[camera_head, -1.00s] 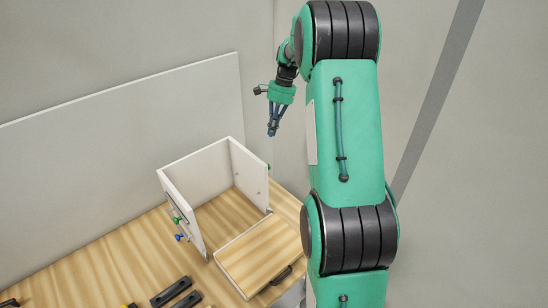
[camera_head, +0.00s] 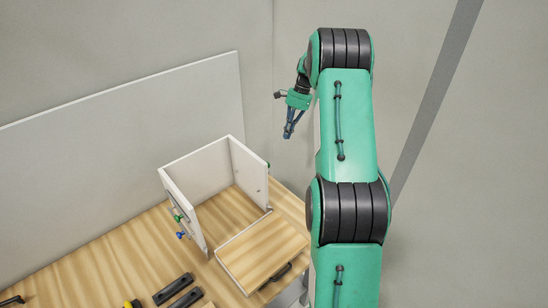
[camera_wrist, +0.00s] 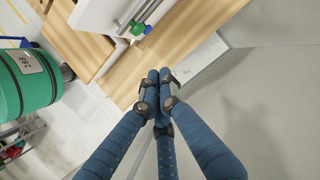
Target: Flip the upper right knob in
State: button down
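A white open box (camera_head: 182,188) stands on the wooden table. On its right outer side a green knob (camera_head: 268,164) just shows past the edge in the head view. In the wrist view a green knob (camera_wrist: 138,29) and a blue knob (camera_wrist: 148,29) sit close together on the white panel (camera_wrist: 104,14), beside metal rods. My gripper (camera_head: 288,136) is in the air to the right of and above the box, apart from the knobs. In the wrist view its blue fingers (camera_wrist: 159,76) meet at the tips, with nothing between them.
A green knob (camera_head: 178,218) and a blue knob (camera_head: 181,235) are on the box's left outer side. A wooden-faced drawer (camera_head: 262,250) with a dark handle lies before the box. Dark bars (camera_head: 178,290) lie on the table. A grey panel (camera_head: 120,140) stands behind.

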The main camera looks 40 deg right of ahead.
jog(key=shift+f, duration=0.15)
jog(key=a+f+p, duration=0.1)
jog(key=a+f, duration=0.6)
jog(key=f, duration=0.2)
jog(key=shift+w+a, duration=0.15)
jog(key=shift+a, duration=0.2)
jog(key=shift+f, duration=0.1)
jog(key=shift+a, duration=1.15)
jog(key=shift+d, duration=0.15)
